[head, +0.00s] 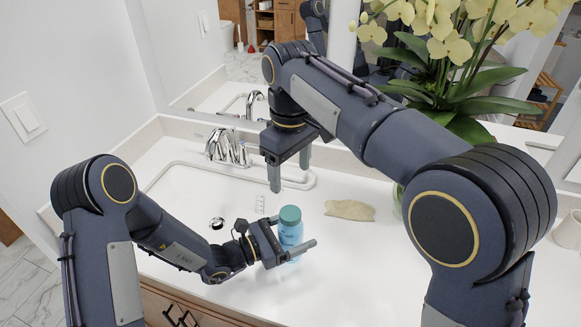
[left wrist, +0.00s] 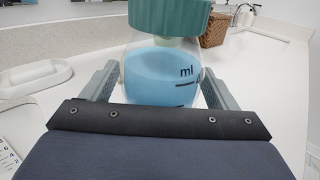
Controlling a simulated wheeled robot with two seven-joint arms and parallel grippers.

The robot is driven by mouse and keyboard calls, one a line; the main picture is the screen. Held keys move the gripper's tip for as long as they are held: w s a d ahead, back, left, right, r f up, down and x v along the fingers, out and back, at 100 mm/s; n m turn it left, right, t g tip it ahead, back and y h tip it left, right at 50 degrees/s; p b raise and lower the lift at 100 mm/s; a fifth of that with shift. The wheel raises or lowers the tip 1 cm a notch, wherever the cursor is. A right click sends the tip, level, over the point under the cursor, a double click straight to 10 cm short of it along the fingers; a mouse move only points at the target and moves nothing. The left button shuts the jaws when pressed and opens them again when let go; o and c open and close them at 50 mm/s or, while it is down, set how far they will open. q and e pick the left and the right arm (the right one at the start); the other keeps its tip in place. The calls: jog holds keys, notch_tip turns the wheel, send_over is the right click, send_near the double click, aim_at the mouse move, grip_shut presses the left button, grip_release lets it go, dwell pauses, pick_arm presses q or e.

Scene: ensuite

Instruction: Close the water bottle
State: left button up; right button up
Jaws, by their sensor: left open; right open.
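The water bottle (head: 290,234) is clear with blue contents and a teal cap (head: 290,214), and stands upright on the white counter. In the left wrist view the bottle (left wrist: 160,78) fills the middle, with the teal cap (left wrist: 168,16) over its pale neck; how tightly the cap sits I cannot tell. My left gripper (head: 291,237) is open around the bottle body, one finger on each side; contact is unclear. My right gripper (head: 289,172) is open and empty, pointing down above and slightly behind the cap.
A chrome faucet (head: 228,147) and the sink lie to the left and behind. A beige folded cloth or soap-like item (head: 349,210) lies right of the bottle. A potted orchid (head: 447,75) stands at the back right. A wicker basket (left wrist: 214,30) shows in the left wrist view.

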aim_at(279, 237)
pick_arm(q)
jog(key=b+v, duration=0.1)
jog(key=v, duration=0.6)
jog(key=shift+a+b, duration=0.2)
jog(key=shift+b, duration=0.15)
